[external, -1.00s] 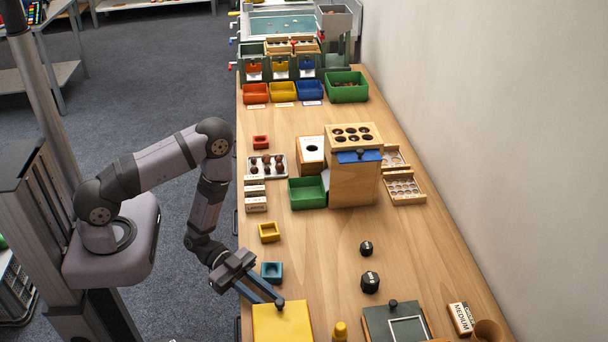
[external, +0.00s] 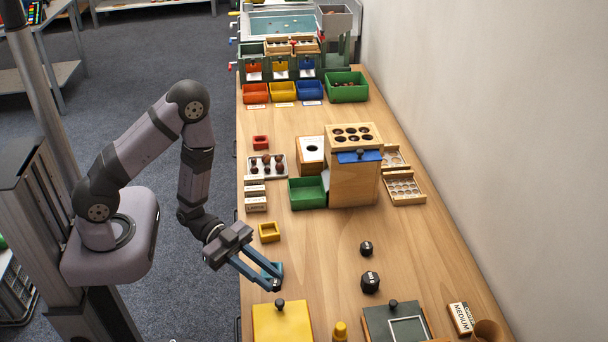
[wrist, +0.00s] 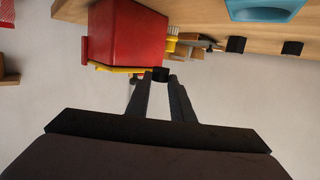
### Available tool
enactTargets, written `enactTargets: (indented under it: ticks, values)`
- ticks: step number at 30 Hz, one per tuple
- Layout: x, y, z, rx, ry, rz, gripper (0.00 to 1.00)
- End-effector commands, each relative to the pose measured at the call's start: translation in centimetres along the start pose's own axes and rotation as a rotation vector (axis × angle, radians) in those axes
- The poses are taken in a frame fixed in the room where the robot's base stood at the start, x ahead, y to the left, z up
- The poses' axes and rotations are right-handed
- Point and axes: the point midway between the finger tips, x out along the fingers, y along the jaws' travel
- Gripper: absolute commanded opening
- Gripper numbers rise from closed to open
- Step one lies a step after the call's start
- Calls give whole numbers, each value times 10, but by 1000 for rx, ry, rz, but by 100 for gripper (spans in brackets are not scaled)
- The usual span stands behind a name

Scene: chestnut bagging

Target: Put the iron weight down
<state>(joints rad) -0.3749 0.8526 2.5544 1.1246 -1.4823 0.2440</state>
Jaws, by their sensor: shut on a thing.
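My gripper (external: 272,283) is shut on a small dark piece, which I take to be the iron weight (wrist: 161,75); it shows as a short black cylinder between the fingertips in the wrist view. Two larger black weights (external: 366,248) (external: 370,282) stand apart to the right.
The yellow lid tops a red box (wrist: 125,32), with a dark knob (external: 280,303) on it. A yellow-topped piece (external: 340,330) and a grey-green box (external: 397,325) stand at the front. The table between the trays and black weights is clear.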

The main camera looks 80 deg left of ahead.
Motion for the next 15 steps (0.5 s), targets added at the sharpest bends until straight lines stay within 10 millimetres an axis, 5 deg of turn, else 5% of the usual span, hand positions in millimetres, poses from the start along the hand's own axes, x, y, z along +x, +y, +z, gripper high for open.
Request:
enactTargets:
  ticks: [15]
  values:
    - [-8, -12, -12, -6, -2, -5, 0]
